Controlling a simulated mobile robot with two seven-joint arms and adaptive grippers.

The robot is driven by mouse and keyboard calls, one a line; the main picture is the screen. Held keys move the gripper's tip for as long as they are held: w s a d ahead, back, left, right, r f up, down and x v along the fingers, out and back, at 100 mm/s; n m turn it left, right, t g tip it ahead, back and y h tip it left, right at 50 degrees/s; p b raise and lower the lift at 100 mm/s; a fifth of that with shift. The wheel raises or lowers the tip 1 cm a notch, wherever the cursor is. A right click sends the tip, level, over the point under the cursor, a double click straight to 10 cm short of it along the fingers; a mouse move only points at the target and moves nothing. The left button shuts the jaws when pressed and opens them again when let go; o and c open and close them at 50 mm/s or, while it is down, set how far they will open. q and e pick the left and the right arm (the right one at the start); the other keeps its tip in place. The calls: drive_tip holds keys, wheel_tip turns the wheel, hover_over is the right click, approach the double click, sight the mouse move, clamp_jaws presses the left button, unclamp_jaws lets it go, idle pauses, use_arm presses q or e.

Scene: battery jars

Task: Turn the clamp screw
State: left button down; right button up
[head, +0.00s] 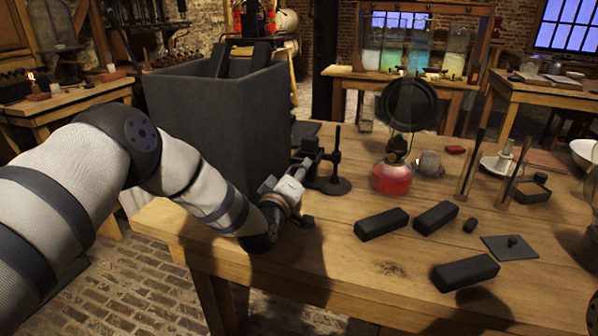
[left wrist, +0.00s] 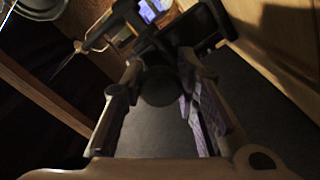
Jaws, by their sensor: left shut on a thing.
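A dark clamp stand (head: 330,180) with a round foot and an upright rod stands near the left part of the wooden table, beside a large dark box. My left gripper (head: 298,180) reaches it from the left, low over the table's edge. In the left wrist view the two fingers of my left gripper (left wrist: 160,95) are shut on a dark round knob, the clamp screw (left wrist: 158,88), at the clamp's near end. In the head view the gripper largely hides the screw. My right gripper is not in view.
The tall dark box (head: 220,125) stands close behind my left arm. Dark blocks (head: 382,224) lie on the table's front right, with a red-liquid flask (head: 391,176) behind them. The tabletop (head: 330,265) is clear in front of the clamp.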

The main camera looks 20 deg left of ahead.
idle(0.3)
use_arm(q)
drive_tip(key=c, duration=1.2)
unclamp_jaws()
drive_tip(key=shift+c, duration=0.2)
drive_tip(key=s, duration=1.2)
drive_tip(key=shift+a, duration=0.25)
